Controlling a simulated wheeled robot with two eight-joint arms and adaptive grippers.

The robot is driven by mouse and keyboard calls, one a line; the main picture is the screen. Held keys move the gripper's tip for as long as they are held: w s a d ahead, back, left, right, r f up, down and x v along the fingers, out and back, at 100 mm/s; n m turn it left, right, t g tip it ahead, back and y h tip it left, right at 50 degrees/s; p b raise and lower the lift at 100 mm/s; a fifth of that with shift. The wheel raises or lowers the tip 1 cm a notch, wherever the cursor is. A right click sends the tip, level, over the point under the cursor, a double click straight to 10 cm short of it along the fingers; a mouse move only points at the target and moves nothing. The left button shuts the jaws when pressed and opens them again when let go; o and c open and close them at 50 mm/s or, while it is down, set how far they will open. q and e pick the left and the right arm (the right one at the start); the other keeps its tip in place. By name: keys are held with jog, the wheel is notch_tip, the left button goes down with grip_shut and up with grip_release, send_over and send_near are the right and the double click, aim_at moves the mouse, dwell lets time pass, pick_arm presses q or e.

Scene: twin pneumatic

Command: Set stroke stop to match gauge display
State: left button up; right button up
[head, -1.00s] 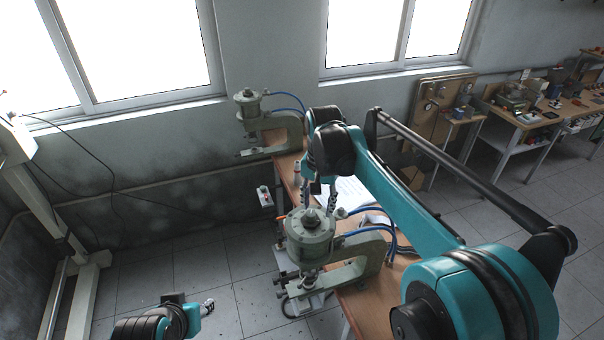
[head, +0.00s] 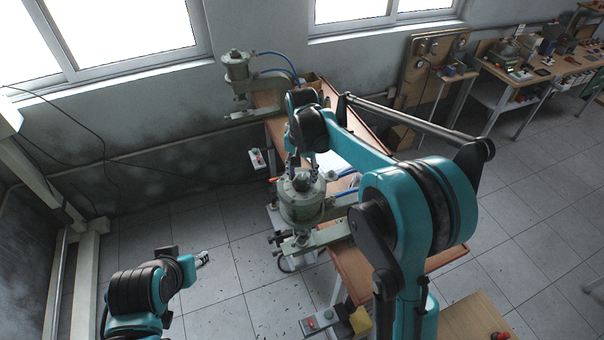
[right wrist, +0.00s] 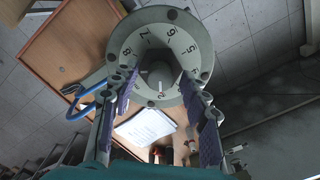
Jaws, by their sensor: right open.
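The near grey-green pneumatic press (head: 300,208) stands at the table's left edge, with a round cylinder on top. My left gripper (head: 203,258) is far from the press, low at the left. No gauge reading is legible.
A second similar press (head: 238,72) stands at the table's far end, with blue hoses. White papers (right wrist: 145,130) lie on the wooden table (right wrist: 75,45). A red-button box (head: 320,320) is at the near edge. Floor on the left is clear.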

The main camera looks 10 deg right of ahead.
grip_shut()
